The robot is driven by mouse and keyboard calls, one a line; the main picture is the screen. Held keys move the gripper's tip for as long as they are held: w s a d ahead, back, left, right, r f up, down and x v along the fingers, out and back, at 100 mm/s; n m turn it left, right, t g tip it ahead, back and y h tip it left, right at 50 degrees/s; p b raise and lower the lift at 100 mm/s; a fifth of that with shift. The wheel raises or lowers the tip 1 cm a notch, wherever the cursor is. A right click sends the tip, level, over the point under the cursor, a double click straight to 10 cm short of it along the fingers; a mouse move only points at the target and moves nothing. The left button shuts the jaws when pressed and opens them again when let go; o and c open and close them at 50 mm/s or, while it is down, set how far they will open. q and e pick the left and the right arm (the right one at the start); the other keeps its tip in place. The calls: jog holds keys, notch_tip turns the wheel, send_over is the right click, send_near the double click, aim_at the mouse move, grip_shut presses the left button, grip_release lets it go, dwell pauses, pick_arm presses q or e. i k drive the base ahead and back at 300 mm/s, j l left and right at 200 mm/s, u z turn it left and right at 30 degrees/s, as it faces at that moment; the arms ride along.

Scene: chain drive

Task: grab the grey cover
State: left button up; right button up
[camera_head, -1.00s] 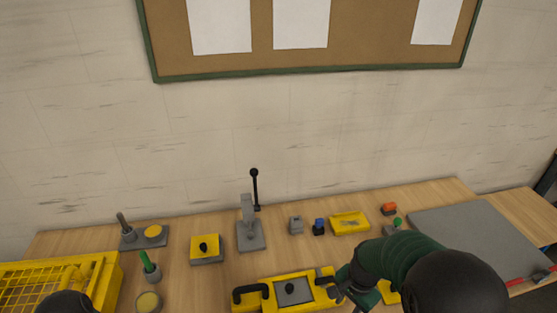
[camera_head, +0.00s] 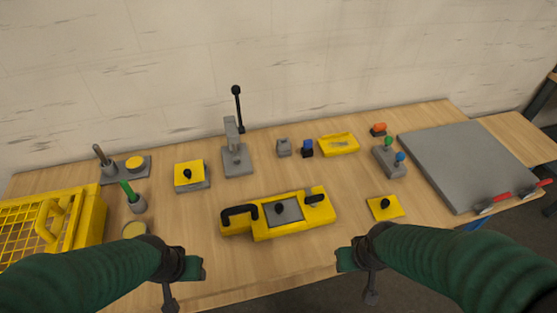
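The grey cover (camera_head: 292,215) is a square grey plate with a black knob, lying in the middle of a yellow housing (camera_head: 262,233) on the table. The housing has a black handle on its left and a smaller black part at its right end. My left gripper (camera_head: 188,272) is in front of the housing, to its left. My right gripper (camera_head: 352,266) is in front of it, to its right. Both are apart from the housing and no object shows in them. Their fingers are too dark and foreshortened to tell open from shut.
A yellow square plate with a black knob (camera_head: 391,208) lies right of the housing; another (camera_head: 183,180) sits on a grey block behind left. A lever press (camera_head: 237,160) stands at the back. A yellow crate (camera_head: 88,231) is at left, a grey mat (camera_head: 465,160) at right.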

aim_at(280, 214)
jog(key=i+u, duration=0.25)
jog(key=u, duration=0.15)
jog(key=i+u, duration=0.2)
jog(key=u, duration=0.25)
